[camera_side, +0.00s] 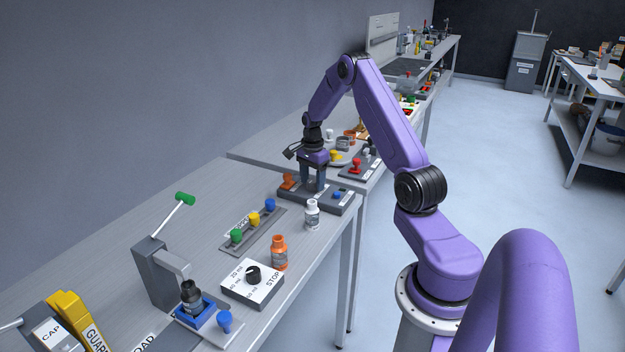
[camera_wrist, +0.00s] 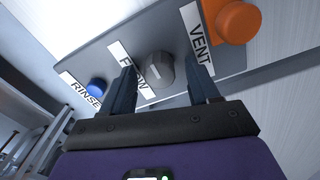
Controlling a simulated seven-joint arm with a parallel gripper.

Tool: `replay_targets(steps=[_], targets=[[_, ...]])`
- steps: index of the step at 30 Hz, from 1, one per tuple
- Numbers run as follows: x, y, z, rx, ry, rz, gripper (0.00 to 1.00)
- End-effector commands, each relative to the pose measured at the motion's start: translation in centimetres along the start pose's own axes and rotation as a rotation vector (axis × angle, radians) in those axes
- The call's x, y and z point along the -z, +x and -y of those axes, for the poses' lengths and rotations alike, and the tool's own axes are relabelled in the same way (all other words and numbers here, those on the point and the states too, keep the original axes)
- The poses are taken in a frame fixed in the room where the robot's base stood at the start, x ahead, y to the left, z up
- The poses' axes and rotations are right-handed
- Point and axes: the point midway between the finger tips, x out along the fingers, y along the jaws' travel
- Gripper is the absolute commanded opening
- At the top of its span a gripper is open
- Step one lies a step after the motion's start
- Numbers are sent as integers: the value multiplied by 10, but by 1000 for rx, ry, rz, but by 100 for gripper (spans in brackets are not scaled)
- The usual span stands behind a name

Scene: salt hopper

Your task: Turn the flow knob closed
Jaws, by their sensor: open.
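The flow knob (camera_wrist: 160,67) is a dark grey knob with a light pointer mark, beside the FLOW label (camera_wrist: 133,72) in the wrist view. It sits on a dark grey panel (camera_wrist: 100,55) between the blue RINSE knob (camera_wrist: 97,86) and the orange VENT knob (camera_wrist: 238,22). My gripper (camera_wrist: 165,78) is open, with one finger to the left of the flow knob and the other to its right. I cannot tell whether either finger touches it. In the side view my gripper (camera_side: 313,185) points down over the panel (camera_side: 343,204), and its fingers largely hide the flow knob.
In front of the panel stand a white bottle (camera_side: 312,214) and an orange bottle (camera_side: 279,253). A strip with green, yellow and blue knobs (camera_side: 254,219) lies to the left. A STOP dial box (camera_side: 253,288) and a lever press (camera_side: 155,275) are nearer. More devices stand behind.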

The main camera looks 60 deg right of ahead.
Motion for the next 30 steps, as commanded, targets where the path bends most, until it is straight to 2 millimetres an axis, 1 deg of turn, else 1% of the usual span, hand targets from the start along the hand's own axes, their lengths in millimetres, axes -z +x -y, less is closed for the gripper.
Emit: replay_targets(steps=[3,4,5,6,8,9,16,20,26,30], targets=[[0,0,0,0,0,0,60],[0,0,0,0,0,0,54],[0,0,0,0,0,0,44],[0,0,0,0,0,0,31],[0,0,0,0,0,0,12],[0,0,0,0,0,0,4],[0,0,0,0,-11,0,4],[0,0,0,0,-45,0,4],[0,-1,0,0,-159,0,4],[0,-1,1,0,-278,0,4]])
